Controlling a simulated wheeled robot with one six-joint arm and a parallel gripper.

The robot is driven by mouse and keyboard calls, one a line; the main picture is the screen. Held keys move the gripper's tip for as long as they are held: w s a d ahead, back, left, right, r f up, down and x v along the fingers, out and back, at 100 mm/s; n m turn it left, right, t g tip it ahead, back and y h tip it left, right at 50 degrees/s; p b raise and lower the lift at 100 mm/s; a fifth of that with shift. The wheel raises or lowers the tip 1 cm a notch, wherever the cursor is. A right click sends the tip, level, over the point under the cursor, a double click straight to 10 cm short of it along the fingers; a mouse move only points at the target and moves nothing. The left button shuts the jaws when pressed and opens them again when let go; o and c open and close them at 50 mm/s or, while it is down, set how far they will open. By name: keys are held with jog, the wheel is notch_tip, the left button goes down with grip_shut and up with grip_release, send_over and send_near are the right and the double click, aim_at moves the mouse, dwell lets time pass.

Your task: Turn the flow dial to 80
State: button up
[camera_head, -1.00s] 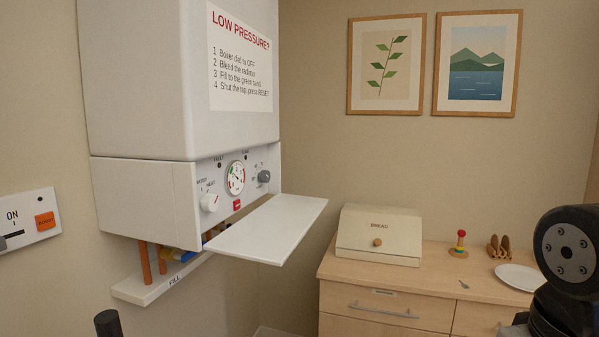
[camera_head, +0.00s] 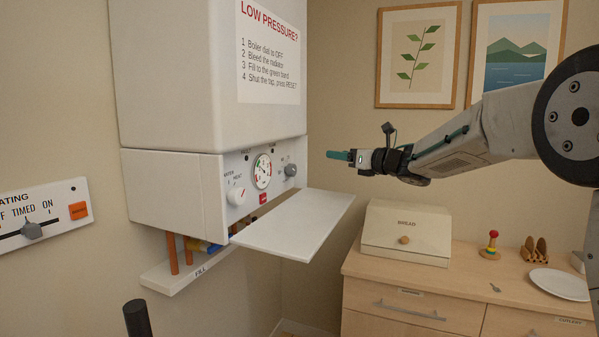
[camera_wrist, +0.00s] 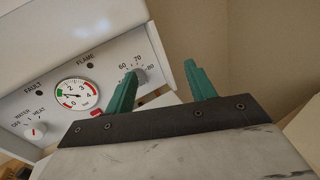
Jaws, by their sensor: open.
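The flow dial (camera_head: 291,170) is a small grey knob at the right end of the white boiler panel (camera_head: 232,198). In the wrist view the dial (camera_wrist: 140,75) has the marks 60, 70 and 80 around it, and a finger partly hides it; its pointer is not clear. My gripper (camera_head: 338,155) is to the right of the dial in the head view, apart from it, with green fingers pointing at the boiler. In the wrist view my gripper (camera_wrist: 161,69) is open and empty, its left finger overlapping the dial and its right finger over bare wall.
A white flap (camera_head: 295,225) sticks out below the panel. A white WATER/HEAT dial (camera_head: 236,196) and a pressure gauge (camera_head: 262,171) sit left of the flow dial. A bread box (camera_head: 407,232) stands on the dresser below my arm.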

aim_at(295, 170)
jog(key=a+f+n+g+y, duration=0.1)
jog(key=n, duration=0.1)
jog(key=a+f+n+g+y, duration=0.1)
jog(key=a+f+n+g, duration=0.1)
jog(key=n, duration=0.1)
jog(key=a+f+n+g+y, duration=0.1)
jog(key=n+g, duration=0.1)
jog(key=n, duration=0.1)
jog(key=shift+s+a+f, duration=0.15)
jog(key=shift+a+f, duration=0.1)
jog(key=shift+f, duration=0.05)
jog(key=shift+a+f+n+g, duration=0.15)
jog(key=shift+a+n+g, duration=0.15)
jog(key=x, duration=0.7)
jog(key=shift+a, duration=0.2)
jog(key=c, duration=1)
